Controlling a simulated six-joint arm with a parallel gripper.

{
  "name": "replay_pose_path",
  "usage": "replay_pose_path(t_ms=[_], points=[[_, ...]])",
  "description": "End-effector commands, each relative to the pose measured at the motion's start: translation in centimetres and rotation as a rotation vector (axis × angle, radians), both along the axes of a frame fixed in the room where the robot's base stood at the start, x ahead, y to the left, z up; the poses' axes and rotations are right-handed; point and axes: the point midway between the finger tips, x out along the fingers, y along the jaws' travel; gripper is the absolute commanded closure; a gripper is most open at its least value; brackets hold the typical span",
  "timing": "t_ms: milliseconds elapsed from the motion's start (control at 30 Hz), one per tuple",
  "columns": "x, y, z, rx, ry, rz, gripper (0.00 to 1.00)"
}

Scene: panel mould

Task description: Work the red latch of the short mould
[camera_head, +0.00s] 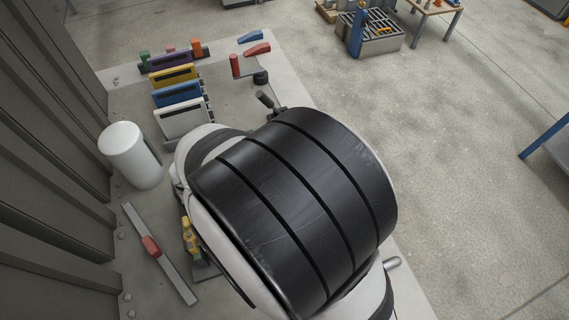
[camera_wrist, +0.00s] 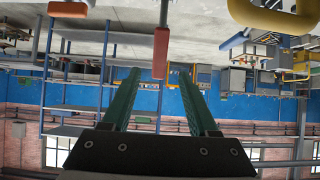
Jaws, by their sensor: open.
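In the wrist view my gripper (camera_wrist: 157,72) shows two green fingers, apart and with nothing held. A red upright piece (camera_wrist: 160,50) on a grey stem appears between and beyond the fingertips; I cannot tell how far off it is. In the head view a red post (camera_head: 235,66) stands on a grey lever at the back of the bench. A grey bar with a red block (camera_head: 150,246) lies at the front left. I cannot tell which red part is the short mould's latch. My gripper is hidden behind my arm in the head view.
A white cylinder (camera_head: 130,155) stands at the left. White (camera_head: 183,120), blue (camera_head: 177,94) and yellow (camera_head: 173,75) panels stand in a row behind it. A blue piece (camera_head: 249,36) and a red piece (camera_head: 257,50) lie at the back. My arm covers the bench's middle.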

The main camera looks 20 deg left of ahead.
Motion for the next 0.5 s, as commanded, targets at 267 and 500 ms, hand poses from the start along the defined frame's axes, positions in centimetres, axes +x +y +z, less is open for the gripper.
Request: replay_pose_path(t_ms=[267, 500], points=[[-4.4, 4.5, 4.2, 0.003, 0.000, 0.003, 0.40], [-5.4, 5.3, 5.1, 0.000, 0.002, 0.001, 0.40]])
